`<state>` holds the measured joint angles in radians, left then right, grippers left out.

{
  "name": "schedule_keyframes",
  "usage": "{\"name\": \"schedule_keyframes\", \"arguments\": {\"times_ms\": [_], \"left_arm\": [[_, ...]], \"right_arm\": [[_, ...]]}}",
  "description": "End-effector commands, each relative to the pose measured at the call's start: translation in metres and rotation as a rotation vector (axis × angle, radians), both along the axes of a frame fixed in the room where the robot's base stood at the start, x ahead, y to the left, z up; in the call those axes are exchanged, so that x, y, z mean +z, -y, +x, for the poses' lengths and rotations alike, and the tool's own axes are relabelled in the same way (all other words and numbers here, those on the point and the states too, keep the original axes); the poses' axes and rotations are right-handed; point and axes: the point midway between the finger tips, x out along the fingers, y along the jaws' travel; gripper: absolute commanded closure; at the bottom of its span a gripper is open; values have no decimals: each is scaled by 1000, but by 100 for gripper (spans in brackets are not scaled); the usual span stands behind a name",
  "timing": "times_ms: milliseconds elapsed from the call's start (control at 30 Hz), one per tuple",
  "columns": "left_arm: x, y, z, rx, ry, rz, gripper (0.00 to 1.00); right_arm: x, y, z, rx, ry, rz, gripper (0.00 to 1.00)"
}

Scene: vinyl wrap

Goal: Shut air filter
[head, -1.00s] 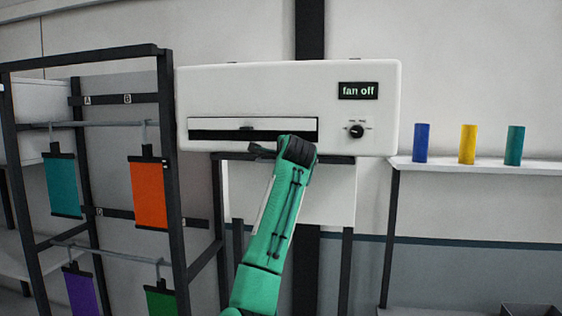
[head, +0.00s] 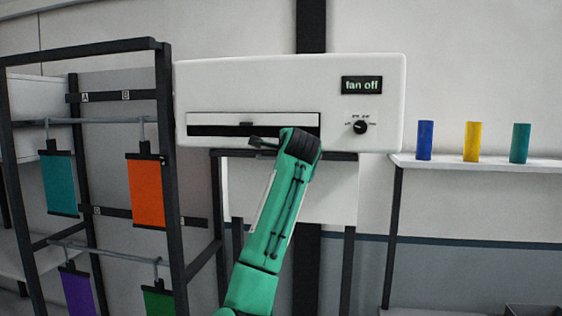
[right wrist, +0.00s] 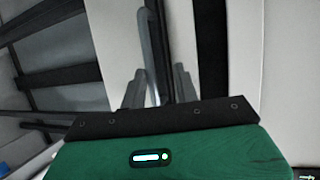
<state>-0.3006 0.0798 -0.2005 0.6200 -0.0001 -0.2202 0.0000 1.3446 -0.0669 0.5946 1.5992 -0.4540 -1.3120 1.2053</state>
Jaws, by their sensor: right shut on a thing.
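The air filter (head: 290,85) is a white box on the wall with a "fan off" display (head: 361,86) and a dark dial (head: 360,127). Its wide front slot has a white flap (head: 215,119) above a dark open strip (head: 215,131), with a small dark handle (head: 246,124) on the flap. My right gripper (head: 261,143) is at the slot's lower edge, seen from behind. In the right wrist view, my right gripper (right wrist: 158,88) has its fingers closed about a grey curved bar (right wrist: 149,45), seemingly the handle. The exact contact is hard to see. My left gripper is out of view.
A dark rack (head: 163,110) with hanging coloured sheets, such as an orange one (head: 146,190), stands close at the left. A white shelf (head: 480,163) at the right holds a blue (head: 424,140), a yellow (head: 472,141) and a teal roll (head: 519,143).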

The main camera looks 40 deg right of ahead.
Motion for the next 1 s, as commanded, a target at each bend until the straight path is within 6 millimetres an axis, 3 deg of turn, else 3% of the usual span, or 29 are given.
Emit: {"name": "schedule_keyframes", "arguments": {"times_ms": [33,200,500,767,1000], "left_arm": [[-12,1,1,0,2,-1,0],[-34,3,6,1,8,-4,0],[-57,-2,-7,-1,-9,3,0],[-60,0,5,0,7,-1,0],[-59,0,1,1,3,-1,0]], "right_arm": [[7,-5,-13,-4,24,-8,80],[11,-22,-45,-3,17,-6,80],[20,-45,-87,0,5,-1,80],[24,-51,-96,1,0,0,80],[24,-50,-95,2,-1,1,80]]}}
